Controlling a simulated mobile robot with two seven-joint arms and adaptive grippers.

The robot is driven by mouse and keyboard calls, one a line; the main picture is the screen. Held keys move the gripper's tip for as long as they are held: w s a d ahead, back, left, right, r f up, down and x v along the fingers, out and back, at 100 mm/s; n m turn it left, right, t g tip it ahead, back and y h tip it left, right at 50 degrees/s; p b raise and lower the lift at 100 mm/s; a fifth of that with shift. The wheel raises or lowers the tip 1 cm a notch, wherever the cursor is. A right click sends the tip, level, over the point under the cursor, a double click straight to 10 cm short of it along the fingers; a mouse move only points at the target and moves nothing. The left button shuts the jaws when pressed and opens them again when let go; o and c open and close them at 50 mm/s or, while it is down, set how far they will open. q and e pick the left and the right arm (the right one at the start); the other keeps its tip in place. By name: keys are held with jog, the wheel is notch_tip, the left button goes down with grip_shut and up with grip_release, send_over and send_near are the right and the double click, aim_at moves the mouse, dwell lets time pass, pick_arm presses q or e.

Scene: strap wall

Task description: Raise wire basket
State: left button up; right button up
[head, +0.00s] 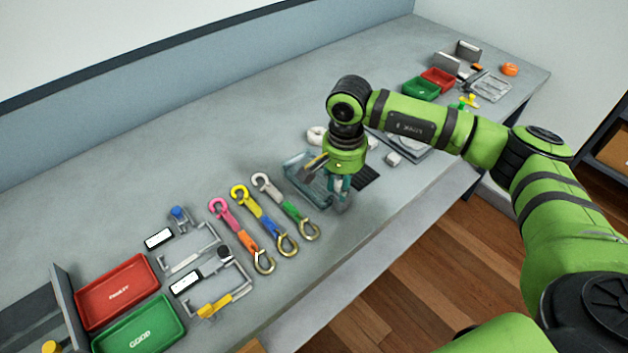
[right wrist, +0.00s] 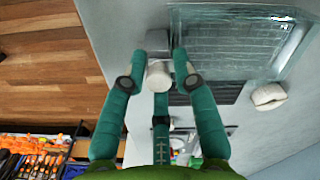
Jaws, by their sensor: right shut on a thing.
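The wire basket (head: 297,166) looks like a shallow, see-through teal tray on the grey bench in the head view. It fills the upper right of the right wrist view (right wrist: 222,45). My right gripper (head: 341,186) points down at the basket's right end. In the right wrist view its teal fingers (right wrist: 160,72) are shut on a pale, round-ended piece beside the basket rim, which looks like the basket's grip. I cannot tell whether the basket's underside touches the bench. The gripper hides part of the basket in the head view. My left gripper is out of view.
Several coloured hook straps (head: 258,218) lie left of the basket. Farther left are metal brackets, a red tray (head: 117,290) and a green tray (head: 140,325). A dark slotted pad (head: 367,178) and a white ring (head: 316,135) are close by.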

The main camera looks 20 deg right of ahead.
jog(key=shift+d+r+p, duration=0.2)
jog(key=shift+r+p, duration=0.15)
jog(key=shift+r, duration=0.6)
jog(key=shift+d+r+p, duration=0.15)
jog(key=shift+r+p, duration=0.2)
jog(key=shift+r, duration=0.6)
jog(key=o, duration=0.5)
jog(key=shift+o, duration=0.4)
